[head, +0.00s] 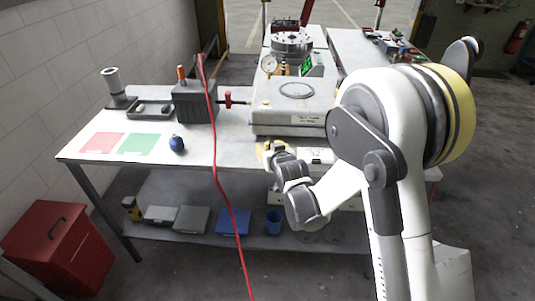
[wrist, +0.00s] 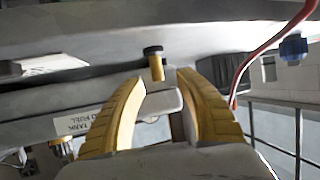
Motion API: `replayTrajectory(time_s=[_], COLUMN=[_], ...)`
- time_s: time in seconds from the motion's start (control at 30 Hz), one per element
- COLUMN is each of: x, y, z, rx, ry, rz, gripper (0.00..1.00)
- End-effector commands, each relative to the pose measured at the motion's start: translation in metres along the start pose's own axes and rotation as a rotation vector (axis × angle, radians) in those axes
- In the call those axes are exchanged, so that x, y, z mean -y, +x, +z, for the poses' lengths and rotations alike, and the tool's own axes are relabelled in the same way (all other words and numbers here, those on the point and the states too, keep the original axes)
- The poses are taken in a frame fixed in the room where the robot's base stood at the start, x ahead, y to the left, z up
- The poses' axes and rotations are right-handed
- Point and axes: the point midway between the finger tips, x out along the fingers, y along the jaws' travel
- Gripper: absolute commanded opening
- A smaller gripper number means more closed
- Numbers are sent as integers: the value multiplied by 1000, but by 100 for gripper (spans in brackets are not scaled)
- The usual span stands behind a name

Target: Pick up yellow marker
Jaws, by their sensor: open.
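In the wrist view, a short yellow cylinder with a black end (wrist: 156,66), which looks like the yellow marker, is just beyond my gripper (wrist: 160,80). My gripper's two curved yellow fingers are spread, and the cylinder lines up with the gap between their tips. I cannot tell whether it is inside the gap or only beyond it. In the head view, my gripper (head: 271,151) is at the table's front edge, in front of the large grey machine (head: 290,118). I cannot make out the marker for certain there.
The white table (head: 215,148) carries a dark grey box (head: 194,103), a blue ball (head: 176,144), and red (head: 101,142) and green (head: 138,144) patches. A red cable (head: 217,170) hangs in front. A lower shelf holds flat boxes and a blue cup (head: 273,223).

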Motion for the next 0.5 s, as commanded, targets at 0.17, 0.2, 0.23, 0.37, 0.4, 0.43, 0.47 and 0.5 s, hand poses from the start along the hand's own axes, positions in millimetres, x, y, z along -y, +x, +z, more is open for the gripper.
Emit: replayTrajectory(time_s=[0.17,0.2,0.23,0.37,0.4,0.43,0.47,0.5], x=[-3,-3,-3,-3,-3,-3,-3,-3], y=[30,33,34,34,34,34,34,34], z=[5,5,4,2,2,2,2,2], rx=[0,0,0,0,0,0,0,0], ry=[0,0,0,0,0,0,0,0], rz=[0,0,0,0,0,0,0,0], gripper=[41,41,41,41,41,40,31,19])
